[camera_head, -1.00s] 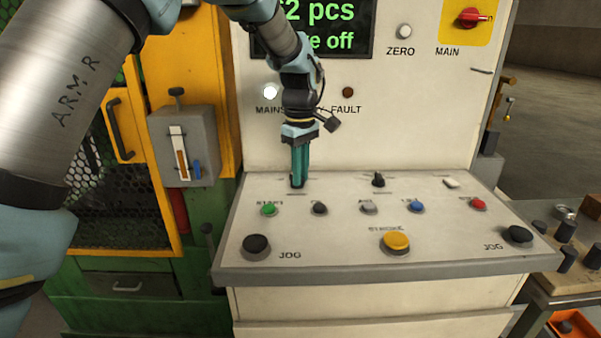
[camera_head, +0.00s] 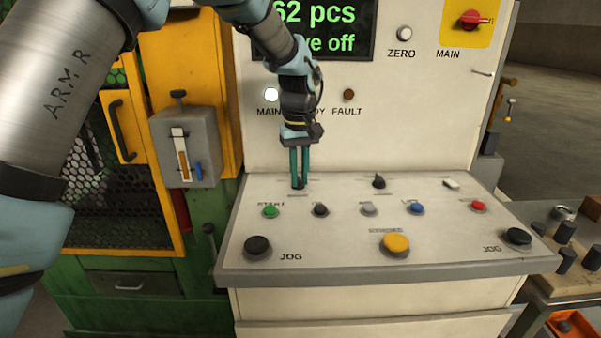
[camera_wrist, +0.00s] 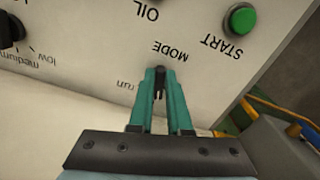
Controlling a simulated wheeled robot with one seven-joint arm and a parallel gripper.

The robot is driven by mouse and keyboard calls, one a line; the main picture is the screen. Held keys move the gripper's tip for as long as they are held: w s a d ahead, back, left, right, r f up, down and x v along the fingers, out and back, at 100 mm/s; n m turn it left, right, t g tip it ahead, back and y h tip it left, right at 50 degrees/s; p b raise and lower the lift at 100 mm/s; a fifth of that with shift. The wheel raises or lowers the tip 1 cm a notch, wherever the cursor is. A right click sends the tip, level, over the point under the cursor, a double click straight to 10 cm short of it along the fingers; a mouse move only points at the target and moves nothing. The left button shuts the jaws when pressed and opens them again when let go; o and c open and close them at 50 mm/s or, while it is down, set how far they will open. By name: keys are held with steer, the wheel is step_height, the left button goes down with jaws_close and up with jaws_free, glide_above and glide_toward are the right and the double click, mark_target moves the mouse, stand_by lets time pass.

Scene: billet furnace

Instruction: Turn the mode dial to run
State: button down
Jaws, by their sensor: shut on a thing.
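The mode dial is a small dark knob (camera_wrist: 160,82) on the sloped panel, under the word MODE in the wrist view. In the head view the dial (camera_head: 298,184) sits at the panel's back left. My gripper (camera_head: 299,182) points down at it with teal fingers, and it also shows in the wrist view (camera_wrist: 160,86). The fingers are shut on the dial, one on each side, and hide much of it. The label "run" (camera_wrist: 129,85) is beside the fingers. Other mode labels are hidden.
A second black dial (camera_head: 379,181) and a white switch (camera_head: 451,184) lie to the right along the panel's back. A green START button (camera_head: 270,211), other small buttons and a yellow button (camera_head: 396,242) lie in front. The upright display wall (camera_head: 400,140) rises behind.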

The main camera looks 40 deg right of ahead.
steer(key=m, duration=0.4)
steer(key=m+p, duration=0.1)
steer(key=m, duration=0.1)
steer(key=shift+w+a, duration=0.25)
steer(key=shift+a, duration=0.05)
steer(key=m, duration=0.4)
steer(key=m+p, duration=0.1)
steer(key=m, duration=0.1)
steer(key=shift+w, duration=0.25)
steer(key=c, duration=0.9)
jaws_free()
steer(key=shift+o, duration=0.2)
step_height(320, 180, up, 11)
steer(key=b, duration=0.2)
steer(key=shift+s+f, duration=0.1)
